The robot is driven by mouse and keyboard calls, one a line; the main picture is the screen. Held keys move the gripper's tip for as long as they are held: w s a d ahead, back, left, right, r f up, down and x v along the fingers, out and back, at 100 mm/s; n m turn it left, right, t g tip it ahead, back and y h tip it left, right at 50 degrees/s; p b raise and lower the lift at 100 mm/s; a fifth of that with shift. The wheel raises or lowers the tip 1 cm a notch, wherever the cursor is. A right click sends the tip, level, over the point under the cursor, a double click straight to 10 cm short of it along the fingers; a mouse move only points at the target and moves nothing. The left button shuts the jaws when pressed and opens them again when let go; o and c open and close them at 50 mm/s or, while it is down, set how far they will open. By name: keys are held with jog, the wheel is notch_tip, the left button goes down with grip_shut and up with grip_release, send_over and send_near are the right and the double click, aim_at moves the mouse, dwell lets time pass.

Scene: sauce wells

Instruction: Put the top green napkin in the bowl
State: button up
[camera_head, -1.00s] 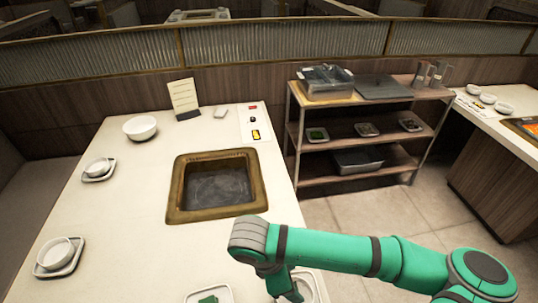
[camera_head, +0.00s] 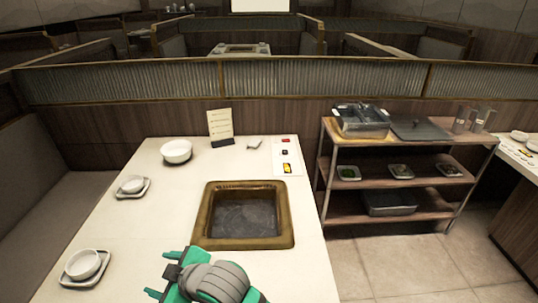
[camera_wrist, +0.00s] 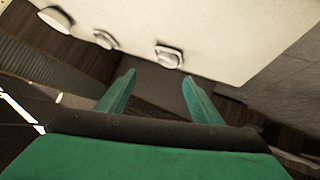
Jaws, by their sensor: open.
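No green napkin can be made out in the current views. A large white bowl (camera_head: 176,156) stands empty at the back left of the white table. Two smaller white bowls sit on square saucers along the left side, one farther back (camera_head: 132,186) and one nearer (camera_head: 82,265). My gripper (camera_head: 160,274) is over the front of the table, pointing left, right of the nearer small bowl. In the wrist view my gripper (camera_wrist: 158,79) has its green fingers apart with nothing between them. Several white dishes show beyond the fingers, the nearest a bowl on a saucer (camera_wrist: 169,57).
A square brass-rimmed well (camera_head: 285,230) is sunk in the table. A menu card (camera_head: 220,123) and a small white item (camera_head: 254,144) stand at the back. A shelf cart (camera_head: 330,140) with trays is to the right.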

notch_tip(320, 180, up, 8)
jog(key=w+a+m+t+y, duration=0.2)
jog(key=a+m+t+y, duration=0.15)
jog(key=m+t, duration=0.25)
jog(key=s+d+f+m+t+h, duration=0.3)
jog(key=d+f+m+h, duration=0.2)
jog(key=d+f+m, duration=0.15)
jog(key=s+d+f+m+t+h, duration=0.35)
jog(key=d+f+m, duration=0.25)
jog(key=d+f, duration=0.2)
jog(key=s+d+f+h, duration=0.1)
jog(key=s+d+f, duration=0.2)
jog(key=s+d, duration=0.2)
jog(key=s+d+f+n+g+h, duration=0.1)
jog(key=s+d, duration=0.4)
jog(key=s, duration=0.6)
jog(key=s+d+f+n+g+h, duration=0.1)
jog(key=s+d+f+h, duration=0.1)
jog(key=s+d+f, duration=0.2)
jog(key=s+d, duration=0.1)
jog(key=s, duration=0.2)
jog(key=shift+s+f+h, duration=0.35)
jog(key=shift+s+h, duration=0.05)
jog(key=shift+g, duration=0.25)
